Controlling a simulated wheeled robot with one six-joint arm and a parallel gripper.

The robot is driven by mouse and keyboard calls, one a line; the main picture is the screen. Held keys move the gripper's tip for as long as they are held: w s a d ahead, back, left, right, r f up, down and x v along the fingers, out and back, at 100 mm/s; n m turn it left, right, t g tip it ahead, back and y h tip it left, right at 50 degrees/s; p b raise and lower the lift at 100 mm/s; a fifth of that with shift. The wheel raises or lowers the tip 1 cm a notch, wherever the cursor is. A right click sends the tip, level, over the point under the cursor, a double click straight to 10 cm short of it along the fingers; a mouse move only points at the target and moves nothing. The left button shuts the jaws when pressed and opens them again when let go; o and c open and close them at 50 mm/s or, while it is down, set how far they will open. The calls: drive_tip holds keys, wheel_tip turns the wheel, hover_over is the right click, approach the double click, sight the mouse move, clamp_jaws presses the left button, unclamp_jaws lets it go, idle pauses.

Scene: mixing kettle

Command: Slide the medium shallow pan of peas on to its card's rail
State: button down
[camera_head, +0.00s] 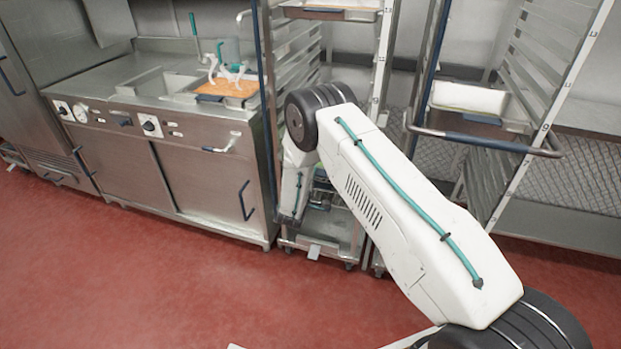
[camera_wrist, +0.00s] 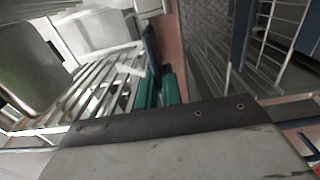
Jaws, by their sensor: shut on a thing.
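In the wrist view my gripper (camera_wrist: 160,88) has its teal jaws shut on a dark blue bar (camera_wrist: 151,48), which looks like a pan's handle. The pan's body and any peas are not clear there. In the head view my white arm bends down in front of the left rack (camera_head: 268,95), and it hides most of my gripper and whatever it holds. Pale slatted rails (camera_wrist: 105,75) lie left of the jaws in the wrist view. I cannot make out a card or read one.
The right rack (camera_head: 540,80) carries a pan with pale contents (camera_head: 468,96). Another pan (camera_head: 330,12) sits high in the left rack. A steel counter (camera_head: 170,88) with knobs and an orange board (camera_head: 228,87) stands left. Red floor (camera_head: 130,270) is open in front.

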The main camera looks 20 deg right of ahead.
drive_tip(key=shift+x, duration=4.15)
drive_tip(key=shift+r, duration=0.1)
drive_tip(key=shift+w+d+f, duration=0.15)
drive_tip(key=shift+w+f, duration=0.05)
drive_tip(key=shift+w, duration=0.1)
drive_tip(key=c, duration=1.5)
unclamp_jaws()
drive_tip(key=shift+o, duration=1.3)
drive_tip(key=shift+s+f, duration=0.15)
drive_tip(key=shift+f, duration=0.1)
drive_tip(key=shift+o, duration=1.2)
drive_tip(key=shift+v, duration=3.55)
